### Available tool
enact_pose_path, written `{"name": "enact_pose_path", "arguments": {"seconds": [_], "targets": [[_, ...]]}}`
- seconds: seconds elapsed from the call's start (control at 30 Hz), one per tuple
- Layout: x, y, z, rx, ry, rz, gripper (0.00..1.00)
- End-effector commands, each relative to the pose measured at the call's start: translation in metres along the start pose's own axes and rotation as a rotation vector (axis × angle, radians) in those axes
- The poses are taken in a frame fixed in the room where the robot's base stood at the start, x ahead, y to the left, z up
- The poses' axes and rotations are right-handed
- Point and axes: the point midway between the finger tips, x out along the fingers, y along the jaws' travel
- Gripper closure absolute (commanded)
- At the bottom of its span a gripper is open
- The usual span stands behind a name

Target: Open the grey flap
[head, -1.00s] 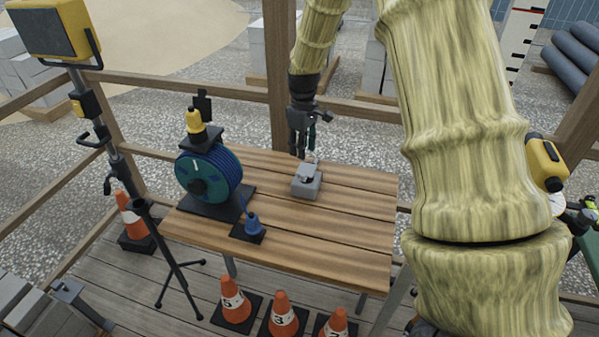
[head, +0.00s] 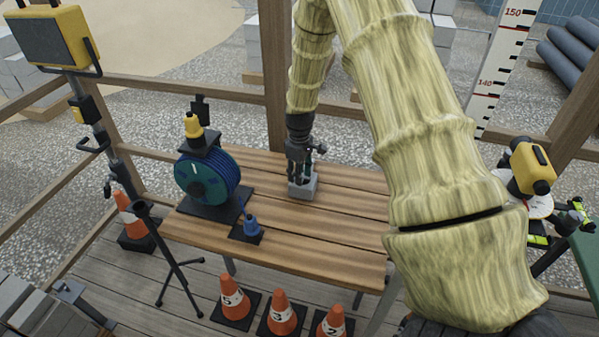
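A small grey box (head: 304,190) sits on the wooden table, right of the blue cable reel. The grey flap cannot be made out now, because my gripper (head: 301,178) covers the box's top and far side. My gripper points down, with its fingertips right at the top of the box. Whether they touch the box or hold any part of it cannot be told. The finger gap is too small and too hidden to judge.
The blue cable reel (head: 207,178) and a small blue object on a dark base (head: 250,226) stand left of the box. Bare planks (head: 345,225) lie to its right. Orange cones (head: 281,313) stand in front of the table. A tripod (head: 165,252) is at left.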

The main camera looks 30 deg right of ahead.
Motion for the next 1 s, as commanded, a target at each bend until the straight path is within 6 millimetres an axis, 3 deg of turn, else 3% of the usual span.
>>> {"name": "enact_pose_path", "arguments": {"seconds": [0.4, 0.6, 1.0], "targets": [[0.0047, -0.0001, 0.0002, 0.000, 0.000, 0.000, 0.65], [0.0046, -0.0001, 0.0003, 0.000, 0.000, 0.000, 1.00], [0.0033, -0.0033, -0.0052, -0.007, -0.005, -0.014, 1.00]]}}
